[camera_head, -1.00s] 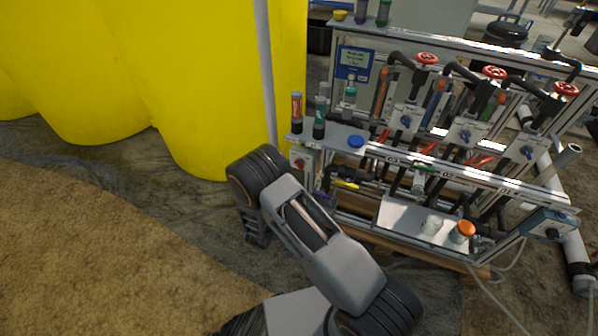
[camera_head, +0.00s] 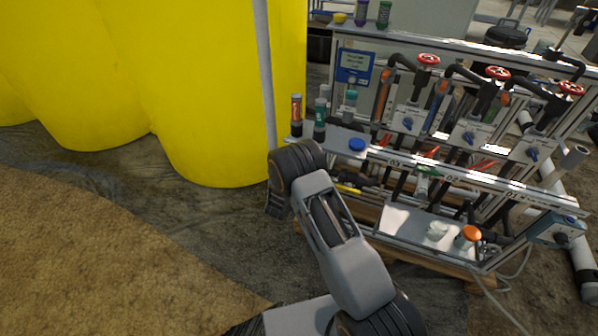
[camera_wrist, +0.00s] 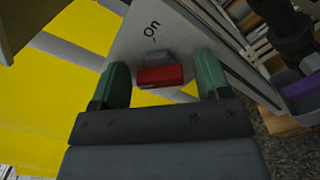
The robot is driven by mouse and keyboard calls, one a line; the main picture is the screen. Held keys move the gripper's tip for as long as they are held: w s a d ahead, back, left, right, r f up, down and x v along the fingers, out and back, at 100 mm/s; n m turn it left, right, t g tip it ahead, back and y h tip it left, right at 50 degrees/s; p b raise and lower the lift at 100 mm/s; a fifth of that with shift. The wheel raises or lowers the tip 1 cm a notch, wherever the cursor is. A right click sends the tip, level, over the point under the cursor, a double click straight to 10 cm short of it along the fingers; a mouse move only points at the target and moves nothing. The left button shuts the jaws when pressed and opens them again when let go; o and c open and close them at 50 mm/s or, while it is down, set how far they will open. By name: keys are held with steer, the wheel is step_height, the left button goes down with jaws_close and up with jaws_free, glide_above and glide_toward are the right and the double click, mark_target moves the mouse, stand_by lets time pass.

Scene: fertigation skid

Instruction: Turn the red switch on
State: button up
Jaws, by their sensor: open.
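The red switch (camera_wrist: 160,76) shows in the wrist view on a grey panel (camera_wrist: 140,48), with a grey part just beyond it and the printed word "on" above it in the picture. My gripper (camera_wrist: 161,62) is open, with one green fingertip to the left of the switch and one to the right. The switch lies between them, with a visible gap on each side. I cannot tell the depth between the fingertips and the panel. In the head view my arm hides the switch and my gripper.
The skid (camera_head: 450,172) holds several red valve wheels, blue knobs and bottles. A yellow tank (camera_head: 205,90) and a grey pole (camera_head: 266,70) are on the left. The floor at lower left is clear.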

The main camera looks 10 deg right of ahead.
steer(key=shift+c, duration=0.3)
steer(key=c, duration=0.9)
steer(key=shift+o, duration=0.2)
steer(key=m, duration=0.5)
steer(key=shift+f+b, duration=0.1)
steer(key=shift+b, duration=0.3)
steer(key=m+b, duration=0.1)
steer(key=m, duration=0.3)
steer(key=m+b, duration=0.1)
steer(key=m, duration=0.3)
steer(key=shift+f+m, duration=0.1)
steer(key=shift+m, duration=0.3)
steer(key=shift+m+b, duration=0.8)
steer(key=shift+m, duration=1.2)
